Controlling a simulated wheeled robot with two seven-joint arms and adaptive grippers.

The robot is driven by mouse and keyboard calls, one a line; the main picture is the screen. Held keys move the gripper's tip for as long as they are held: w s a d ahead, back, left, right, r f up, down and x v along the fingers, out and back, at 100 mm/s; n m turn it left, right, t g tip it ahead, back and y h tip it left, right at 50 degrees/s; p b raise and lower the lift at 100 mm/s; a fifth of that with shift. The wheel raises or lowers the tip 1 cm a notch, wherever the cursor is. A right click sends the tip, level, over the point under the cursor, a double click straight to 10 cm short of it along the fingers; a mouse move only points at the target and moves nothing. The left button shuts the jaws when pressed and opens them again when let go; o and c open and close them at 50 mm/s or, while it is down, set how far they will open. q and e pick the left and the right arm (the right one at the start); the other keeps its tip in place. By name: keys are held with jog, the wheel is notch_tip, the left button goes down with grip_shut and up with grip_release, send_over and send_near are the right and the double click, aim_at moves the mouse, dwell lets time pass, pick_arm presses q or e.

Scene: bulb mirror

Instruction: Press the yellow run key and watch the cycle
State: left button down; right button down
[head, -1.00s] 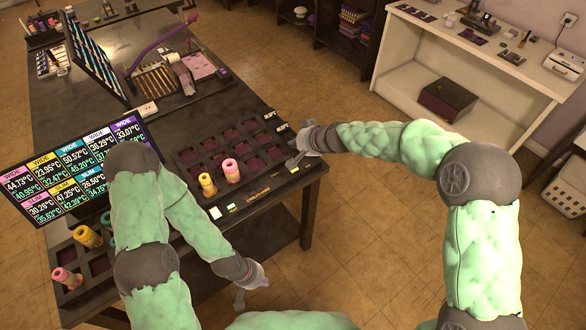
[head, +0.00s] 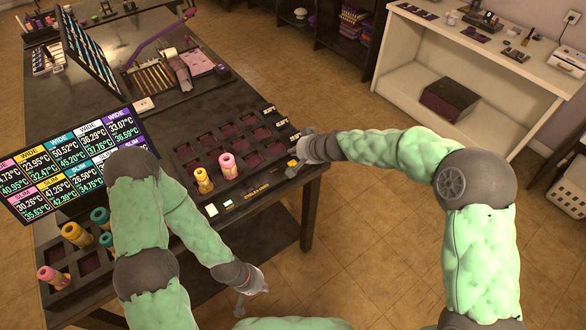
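A small yellow key (head: 291,163) shows at the right front edge of the dark panel on the table. My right gripper (head: 299,153) is right by it, over the panel's edge. Its fingers are small and partly hidden, so I cannot tell whether it touches the key or how far it is open. My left gripper (head: 248,298) hangs low in front of the table, apart from everything, and holds nothing that I can see. A display board (head: 70,160) with coloured WIDE and SLIM temperature readings stands at the left, partly behind my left arm.
A socket tray (head: 185,152) holds a yellow tube (head: 203,180) and a pink tube (head: 228,166). A white key (head: 212,209) lies on the front edge. More tubes, including a pink one (head: 53,278), stand in a rack at lower left.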

jog(key=shift+f+b, duration=1.1)
jog(key=shift+f, duration=0.3)
jog(key=shift+f, duration=0.1)
dwell(0.3)
jog(key=shift+f+b, duration=0.25)
jog(key=shift+b, duration=0.25)
jog(key=shift+f+b, duration=0.45)
dwell(0.7)
jog(key=shift+r, duration=0.1)
jog(key=shift+r+p, duration=0.7)
jog(key=shift+r, duration=0.05)
notch_tip(320, 180, up, 5)
jog(key=p, duration=0.4)
jog(key=shift+r, duration=0.1)
